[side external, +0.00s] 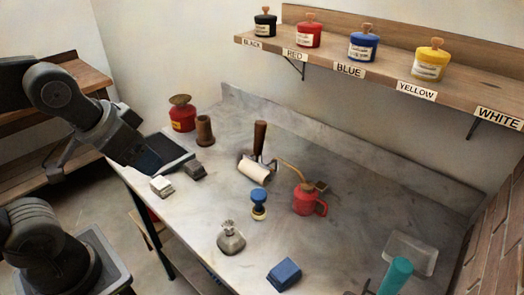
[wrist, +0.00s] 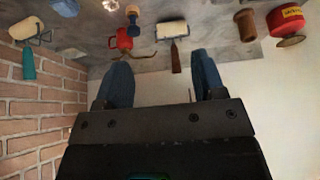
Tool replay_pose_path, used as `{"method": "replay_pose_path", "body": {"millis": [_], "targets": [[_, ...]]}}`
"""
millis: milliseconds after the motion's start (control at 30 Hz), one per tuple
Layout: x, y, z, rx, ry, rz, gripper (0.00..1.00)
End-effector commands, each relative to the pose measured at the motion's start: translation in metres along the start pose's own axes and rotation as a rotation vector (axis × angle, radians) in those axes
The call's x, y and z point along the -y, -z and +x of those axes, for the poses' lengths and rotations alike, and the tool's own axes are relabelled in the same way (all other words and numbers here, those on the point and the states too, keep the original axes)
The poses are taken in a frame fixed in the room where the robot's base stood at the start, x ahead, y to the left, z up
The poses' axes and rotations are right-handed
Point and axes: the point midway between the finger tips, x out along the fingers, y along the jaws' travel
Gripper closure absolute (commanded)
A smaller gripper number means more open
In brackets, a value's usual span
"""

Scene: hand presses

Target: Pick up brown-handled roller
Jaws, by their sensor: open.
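The brown-handled roller (side external: 252,168) lies on the grey metal table, left of the red oil can. It has a white sleeve, a wire frame and a dark brown handle (side external: 260,136) pointing toward the back. In the wrist view, which looks upside down, the roller (wrist: 172,29) shows beyond my gripper (wrist: 163,75). Its handle appears between the two blue fingers in the picture, but farther away and not touched. My gripper is open and empty. In the side view my arm's end is at the table's left; its fingers are hard to make out there.
A red oil can (side external: 306,199) and blue-knobbed stamp (side external: 259,201) stand near the roller. A teal-handled roller (side external: 397,274) lies at front right. A red tin (side external: 182,116) and brown cylinder (side external: 205,130) stand at back left. A shelf (side external: 380,75) with colored pots overhangs the back.

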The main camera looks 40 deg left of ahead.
Motion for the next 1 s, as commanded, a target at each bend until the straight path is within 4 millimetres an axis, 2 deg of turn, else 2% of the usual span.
{"method": "replay_pose_path", "body": {"millis": [167, 267, 467, 667, 800, 1000], "targets": [[0.001, 0.013, -0.001, 0.02, 0.009, 0.08, 0.37], [0.002, 0.037, 0.0, 0.059, 0.022, 0.238, 0.37], [0.003, 0.104, 0.017, 0.18, 0.04, 0.698, 0.37], [0.0, 0.167, 0.057, 0.316, 0.022, 1.163, 0.37], [-0.004, 0.203, 0.098, 0.42, -0.016, 1.481, 0.37], [-0.013, 0.237, 0.16, 0.561, -0.098, 1.88, 0.37]]}}
